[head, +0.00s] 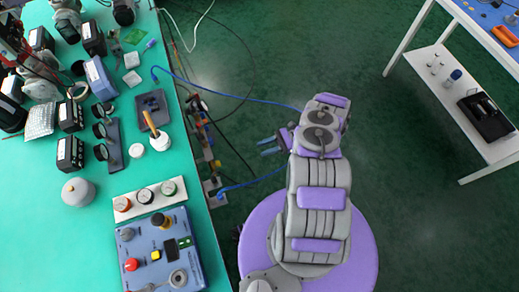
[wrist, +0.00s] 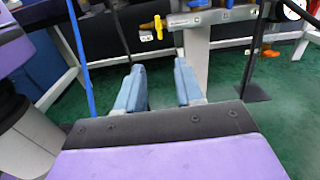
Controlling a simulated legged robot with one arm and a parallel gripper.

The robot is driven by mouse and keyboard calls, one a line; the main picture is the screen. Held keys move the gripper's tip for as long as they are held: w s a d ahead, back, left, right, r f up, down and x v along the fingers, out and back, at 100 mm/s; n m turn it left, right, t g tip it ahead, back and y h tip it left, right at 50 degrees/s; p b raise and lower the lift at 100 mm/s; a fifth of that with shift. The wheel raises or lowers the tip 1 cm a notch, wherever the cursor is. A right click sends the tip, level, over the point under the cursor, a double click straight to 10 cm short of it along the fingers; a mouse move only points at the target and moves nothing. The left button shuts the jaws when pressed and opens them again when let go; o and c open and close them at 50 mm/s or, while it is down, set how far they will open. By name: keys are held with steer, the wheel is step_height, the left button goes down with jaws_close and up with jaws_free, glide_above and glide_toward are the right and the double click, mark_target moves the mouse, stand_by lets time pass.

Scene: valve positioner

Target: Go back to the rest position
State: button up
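My gripper (head: 269,146) is beside the green-topped bench, over the dark green floor, apart from the bench edge. In the wrist view my gripper (wrist: 159,88) shows two blue fingers with a clear gap between them and nothing held. My purple and grey arm is folded above my round purple base in the head view. No valve or other object is in the fingers.
The green bench (head: 90,220) fills the left, with a blue control box (head: 160,250), gauges and several loose parts. Blue hoses (head: 235,95) run from it towards my arm. A yellow-handled valve (wrist: 157,26) is on a rail ahead. A white table (head: 440,85) stands at right.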

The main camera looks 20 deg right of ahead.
stand_by(0.6)
steer(key=w+a+r+n+g+h, duration=0.1)
steer(key=w+a+r+n+g, duration=0.15)
steer(key=r, duration=0.55)
steer(key=w+a+r+n+g+h, duration=0.1)
steer(key=w+a+r+n+g, duration=0.15)
steer(key=r, duration=0.55)
steer(key=s+a+r+n+g+h, duration=0.1)
steer(key=s+a+r+n+h, duration=0.15)
steer(key=r, duration=0.45)
steer(key=s+a+r+n+g+h, duration=0.1)
steer(key=a+r+n+h, duration=0.15)
steer(key=r, duration=0.45)
steer(key=s+a+r+n+h, duration=0.2)
steer(key=s+r+n+h, duration=0.35)
steer(key=s+r, duration=0.65)
steer(key=s+d+r+n+t+h, duration=0.1)
steer(key=s+d+t+h, duration=0.1)
steer(key=s, duration=0.5)
steer(key=s+d+r+n+t+h, duration=0.1)
steer(key=s+d+t+h, duration=0.1)
steer(key=s, duration=0.5)
steer(key=shift+d+n+t+h, duration=0.3)
steer(key=shift+d+n+h, duration=0.05)
steer(key=shift+h, duration=0.4)
